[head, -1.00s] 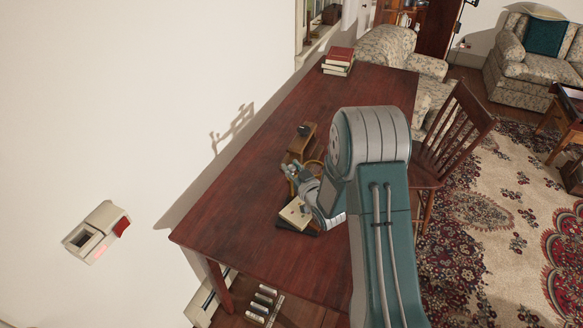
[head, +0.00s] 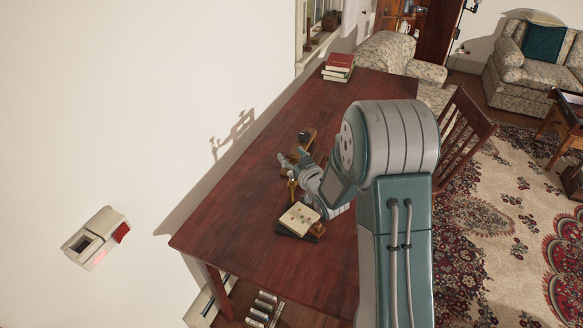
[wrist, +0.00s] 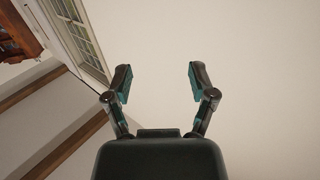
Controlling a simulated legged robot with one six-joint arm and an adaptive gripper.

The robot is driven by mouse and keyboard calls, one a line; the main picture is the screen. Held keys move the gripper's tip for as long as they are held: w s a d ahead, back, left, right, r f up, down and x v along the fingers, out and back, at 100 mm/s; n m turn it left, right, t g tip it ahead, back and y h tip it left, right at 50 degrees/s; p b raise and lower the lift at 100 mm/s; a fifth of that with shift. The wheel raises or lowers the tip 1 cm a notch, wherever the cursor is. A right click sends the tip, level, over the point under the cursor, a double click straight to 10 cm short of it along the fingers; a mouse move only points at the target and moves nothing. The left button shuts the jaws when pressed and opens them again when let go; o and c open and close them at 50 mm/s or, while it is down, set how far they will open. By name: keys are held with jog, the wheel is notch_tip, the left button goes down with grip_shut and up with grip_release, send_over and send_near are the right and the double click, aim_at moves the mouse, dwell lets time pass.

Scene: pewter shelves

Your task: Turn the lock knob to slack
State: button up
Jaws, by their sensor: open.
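A wooden stand with a dark top piece (head: 304,137) is on the desk (head: 235,215), partly hidden by my arm. A brass-coloured part (head: 292,190) shows just below my wrist. I cannot make out which piece is the lock knob. My gripper (head: 287,160) is over the desk beside the stand, at its left. In the head view I cannot tell whether it touches anything. In the wrist view my gripper (wrist: 160,84) is open, its two fingers apart with only pale wall between them.
A pale square board with greenish marks (head: 299,217) lies on a dark base near my wrist. Stacked books (head: 338,68) sit at the desk's far end. A wooden chair (head: 462,135) stands at the right. A white box (head: 97,238) is on the wall. The desk's near left is clear.

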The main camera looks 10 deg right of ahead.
jog(key=shift+r, duration=1.5)
jog(key=shift+r, duration=0.15)
jog(key=s+d+r+m+g+h, duration=0.2)
jog(key=s+r+g+h, duration=0.3)
jog(key=s+r, duration=0.55)
jog(key=s+a+f+m+g, duration=0.1)
jog(key=s+g, duration=0.5)
jog(key=s, duration=2)
jog(key=shift+s+a+g, duration=0.15)
jog(key=shift+a+g, duration=0.25)
jog(key=shift+a, duration=0.2)
